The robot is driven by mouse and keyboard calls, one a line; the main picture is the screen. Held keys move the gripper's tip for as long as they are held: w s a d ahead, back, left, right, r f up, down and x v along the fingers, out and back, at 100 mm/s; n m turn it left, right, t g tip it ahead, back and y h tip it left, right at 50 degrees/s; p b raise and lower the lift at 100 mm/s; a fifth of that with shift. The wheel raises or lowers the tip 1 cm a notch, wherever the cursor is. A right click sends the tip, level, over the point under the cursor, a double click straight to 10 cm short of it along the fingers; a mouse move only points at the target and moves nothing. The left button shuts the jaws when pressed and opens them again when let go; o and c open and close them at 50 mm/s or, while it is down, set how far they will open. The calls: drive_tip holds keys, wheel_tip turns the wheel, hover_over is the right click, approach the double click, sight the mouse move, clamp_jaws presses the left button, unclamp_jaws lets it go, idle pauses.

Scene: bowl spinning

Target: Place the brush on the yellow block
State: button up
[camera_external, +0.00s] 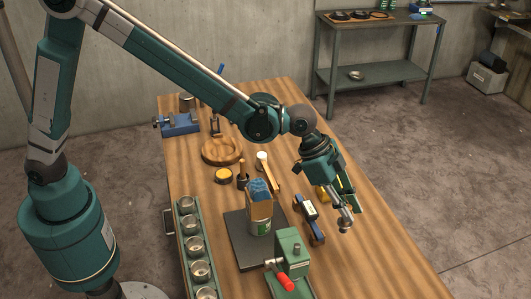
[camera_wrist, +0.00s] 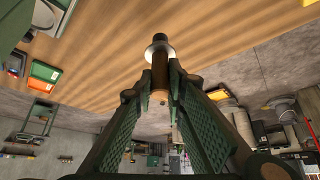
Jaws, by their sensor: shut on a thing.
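My gripper (camera_external: 344,214) is over the right part of the wooden table, pointing down. The brush sticks out past the fingertips. In the external view it is small and partly covered by the fingers. I cannot tell the gap between brush and block.
The table's right front is clear.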

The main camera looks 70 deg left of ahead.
drive_tip(key=w+a+r+p, duration=0.1)
drive_tip(key=w+a, duration=0.2)
drive_tip(key=a, duration=0.5)
drive_tip(key=w+a+r+p, duration=0.1)
drive_tip(key=w+a+r, duration=0.1)
drive_tip(key=a, duration=0.6)
drive_tip(key=w+a+r+n+p, duration=0.1)
drive_tip(key=w+a, duration=0.3)
drive_tip(key=a, duration=0.5)
drive_tip(key=shift+r+y+p, duration=0.3)
drive_tip(key=shift+r, duration=0.3)
drive_tip(key=shift+w+f, duration=0.1)
drive_tip(key=shift+f, duration=0.05)
drive_tip(key=shift+f, duration=2.95)
drive_tip(key=shift+f, duration=1.9)
drive_tip(key=shift+f, duration=0.15)
drive_tip(key=o, duration=0.9)
